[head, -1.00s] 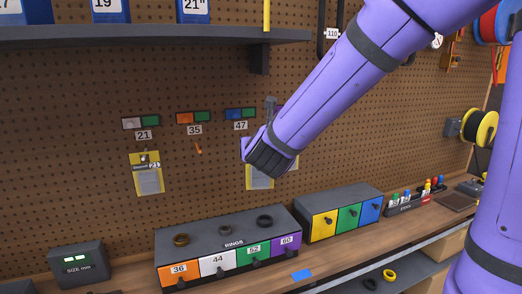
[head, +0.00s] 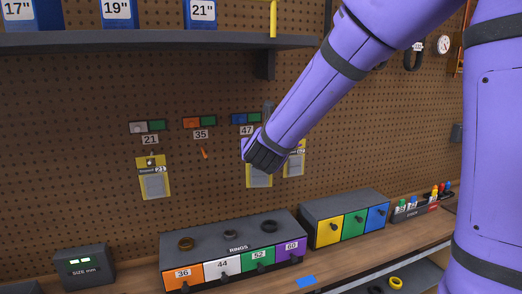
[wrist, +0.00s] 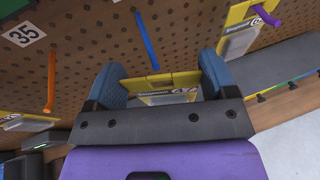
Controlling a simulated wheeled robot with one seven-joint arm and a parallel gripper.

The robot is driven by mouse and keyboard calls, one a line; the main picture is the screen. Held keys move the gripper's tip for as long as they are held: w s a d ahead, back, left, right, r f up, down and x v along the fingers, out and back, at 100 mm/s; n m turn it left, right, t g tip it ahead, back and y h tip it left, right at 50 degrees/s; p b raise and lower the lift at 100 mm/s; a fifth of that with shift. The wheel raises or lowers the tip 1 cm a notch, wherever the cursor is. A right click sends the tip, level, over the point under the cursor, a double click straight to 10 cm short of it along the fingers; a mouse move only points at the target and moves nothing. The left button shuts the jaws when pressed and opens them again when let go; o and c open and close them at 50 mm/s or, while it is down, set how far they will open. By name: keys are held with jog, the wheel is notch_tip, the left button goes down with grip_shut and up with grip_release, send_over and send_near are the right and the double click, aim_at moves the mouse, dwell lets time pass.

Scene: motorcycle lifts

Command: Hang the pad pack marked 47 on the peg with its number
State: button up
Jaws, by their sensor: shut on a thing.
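The yellow-and-clear pad pack (head: 259,178) hangs from my gripper (head: 266,156), below the 47 label (head: 246,131). In the wrist view my gripper (wrist: 160,84) is shut on the pack's yellow top (wrist: 165,80), between its two blue fingers. The printed number there is upside down and partly hidden. A blue peg (wrist: 146,40) reaches from the pegboard to the pack's top edge; I cannot tell whether it passes through the hole. My arm hides this peg in the head view.
Another pack (head: 154,180) hangs under label 21. The orange peg (head: 204,154) under 35 is bare. A further pack (head: 293,163) hangs just right of my gripper, on a purple peg (wrist: 263,15). The rings drawer box (head: 232,240) stands below on the bench.

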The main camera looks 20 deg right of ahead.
jog(key=shift+w+f, duration=0.1)
jog(key=shift+w, duration=2.05)
jog(key=shift+w+f, duration=0.45)
jog(key=shift+w, duration=0.2)
jog(key=o, duration=1.2)
